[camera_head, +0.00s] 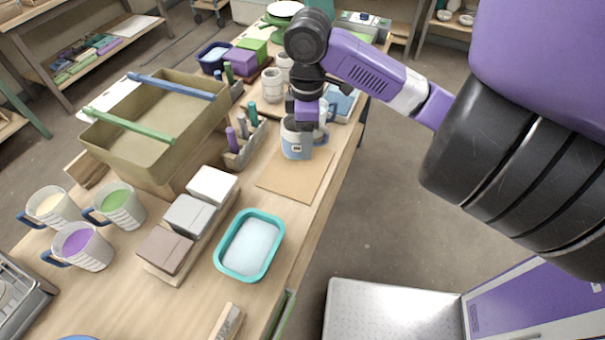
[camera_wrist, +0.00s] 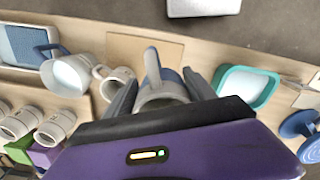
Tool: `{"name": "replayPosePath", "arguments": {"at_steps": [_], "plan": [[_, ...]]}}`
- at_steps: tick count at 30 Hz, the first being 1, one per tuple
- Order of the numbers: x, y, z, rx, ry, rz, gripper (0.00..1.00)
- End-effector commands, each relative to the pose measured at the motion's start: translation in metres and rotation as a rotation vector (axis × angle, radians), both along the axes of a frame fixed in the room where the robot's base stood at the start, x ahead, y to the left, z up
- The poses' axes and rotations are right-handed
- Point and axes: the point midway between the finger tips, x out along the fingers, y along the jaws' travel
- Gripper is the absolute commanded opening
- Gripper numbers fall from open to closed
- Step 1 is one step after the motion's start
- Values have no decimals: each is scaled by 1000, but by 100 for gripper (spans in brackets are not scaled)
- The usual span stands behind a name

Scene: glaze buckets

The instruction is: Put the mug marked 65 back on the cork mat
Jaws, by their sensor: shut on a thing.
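My gripper (camera_head: 300,122) points down and is shut on a mug (camera_head: 293,139), pale above and blue below, with a small dark-marked label too small to read. In the wrist view the mug (camera_wrist: 160,92) sits between the two fingers, its handle pointing away from my wrist. The cork mat (camera_head: 294,180) is a flat tan square near the table's right edge. In the head view the mug overlaps the mat's far part; I cannot tell whether its base touches. The mat (camera_wrist: 122,47) also shows beyond the mug in the wrist view, with nothing standing on its visible part.
A blue-handled jug (camera_wrist: 70,74) and a pale mug (camera_wrist: 118,82) stand close to my gripper. A marker rack (camera_head: 243,150) is left of the mat, and a teal tray (camera_head: 249,245) is nearer. A large bin (camera_head: 150,150) fills the left. Floor lies past the right edge.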

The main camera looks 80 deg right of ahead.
Motion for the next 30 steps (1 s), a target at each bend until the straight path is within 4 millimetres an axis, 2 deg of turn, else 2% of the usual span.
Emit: {"name": "replayPosePath", "arguments": {"at_steps": [6, 10, 20, 27, 30], "plan": [[-1, 0, -53, 1, 2, -3, 0], [0, 0, -78, 1, 1, -3, 0], [0, -1, -104, 0, 0, -2, 0], [0, -1, -136, 0, 1, -1, 0], [0, -1, -138, -2, 0, -1, 0]]}}
